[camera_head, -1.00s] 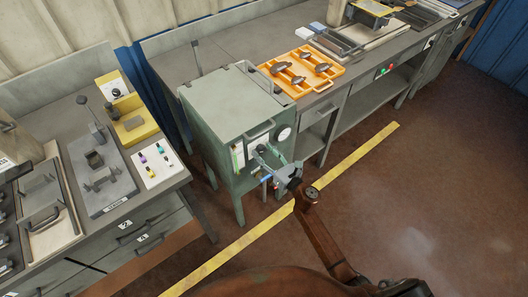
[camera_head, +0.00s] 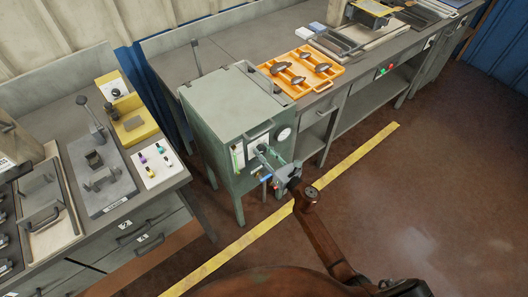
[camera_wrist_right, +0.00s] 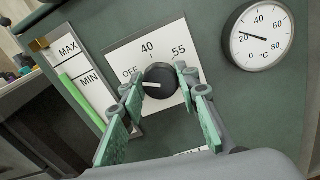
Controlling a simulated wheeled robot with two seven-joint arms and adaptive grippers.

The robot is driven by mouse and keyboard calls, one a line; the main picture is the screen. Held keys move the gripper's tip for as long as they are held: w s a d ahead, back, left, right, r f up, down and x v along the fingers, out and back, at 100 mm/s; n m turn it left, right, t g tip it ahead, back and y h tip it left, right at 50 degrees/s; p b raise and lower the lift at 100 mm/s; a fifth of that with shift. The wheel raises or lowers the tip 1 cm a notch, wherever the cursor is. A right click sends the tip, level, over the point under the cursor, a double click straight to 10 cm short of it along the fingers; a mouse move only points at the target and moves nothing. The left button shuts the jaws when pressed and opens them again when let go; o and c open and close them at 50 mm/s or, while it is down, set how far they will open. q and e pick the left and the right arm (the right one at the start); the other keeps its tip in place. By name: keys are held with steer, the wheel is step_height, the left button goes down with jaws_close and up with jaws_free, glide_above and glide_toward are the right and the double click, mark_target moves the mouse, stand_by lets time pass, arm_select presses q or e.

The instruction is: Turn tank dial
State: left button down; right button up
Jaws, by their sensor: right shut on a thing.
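The green tank (camera_head: 225,115) stands between the two benches. Its round black dial (camera_wrist_right: 160,80) sits on a white plate marked OFF, 40 and 55. The dial's white mark points left, toward OFF. My right gripper (camera_wrist_right: 158,84) has its fingers on either side of the dial, shut on it. In the head view the right gripper (camera_head: 266,151) reaches the tank's front and hides the dial. My left gripper is not in view.
A round thermometer (camera_wrist_right: 262,36) on the tank reads near 20 °C. A level gauge (camera_wrist_right: 75,80) marked MAX and MIN is left of the dial. An orange tray (camera_head: 290,88) with dark parts lies on the bench behind. The floor on the right is clear.

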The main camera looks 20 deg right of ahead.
steer(key=shift+m, duration=0.3)
steer(key=m, duration=0.2)
steer(key=shift+m+p, duration=0.35)
steer(key=shift+m, duration=0.05)
steer(key=m, duration=0.3)
steer(key=shift+m+p, duration=0.3)
steer(key=shift+p, duration=0.1)
steer(key=m+p, duration=0.2)
steer(key=m, duration=0.4)
steer(key=shift+d, duration=0.1)
steer(key=m+p, duration=0.3)
steer(key=m, duration=0.3)
steer(key=shift+m, duration=0.3)
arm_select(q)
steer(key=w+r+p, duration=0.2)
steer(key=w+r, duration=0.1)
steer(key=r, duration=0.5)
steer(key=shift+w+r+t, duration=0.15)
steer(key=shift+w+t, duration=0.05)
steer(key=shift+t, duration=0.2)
arm_select(e)
steer(key=m, duration=0.4)
steer(key=shift+f, duration=0.15)
steer(key=shift+m, duration=0.3)
